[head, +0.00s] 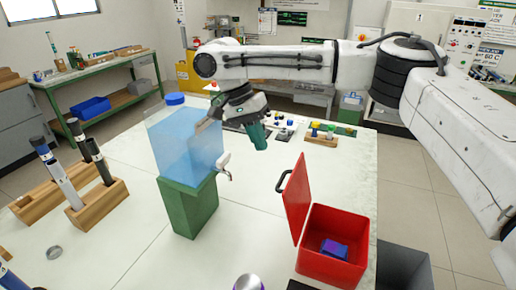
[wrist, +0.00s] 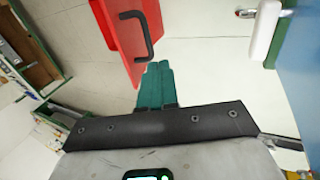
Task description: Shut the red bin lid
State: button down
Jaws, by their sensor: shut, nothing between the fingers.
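The red bin (head: 333,247) stands at the right front of the white table. Its red lid (head: 296,198) is open and stands upright along the bin's left side, with a black handle (head: 284,181) on its outer face. A blue-purple block (head: 334,249) lies inside the bin. My gripper (head: 260,142) is shut and empty, above the table behind and left of the lid. In the wrist view its green fingers (wrist: 155,85) are together, and the lid (wrist: 107,22) and its handle (wrist: 143,35) show just beyond their tips. I cannot tell whether they touch.
A blue water container (head: 185,140) with a tap stands on a green block (head: 188,205) left of my gripper. Wooden racks with dark and white rods (head: 95,205) stand at the left. Small coloured parts lie on a board (head: 332,132) at the back. Clear tabletop lies between container and bin.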

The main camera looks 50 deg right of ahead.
jog(key=p+x, duration=0.1)
jog(key=x, duration=0.8)
jog(key=shift+s+r, duration=0.1)
jog(key=shift+r, duration=0.05)
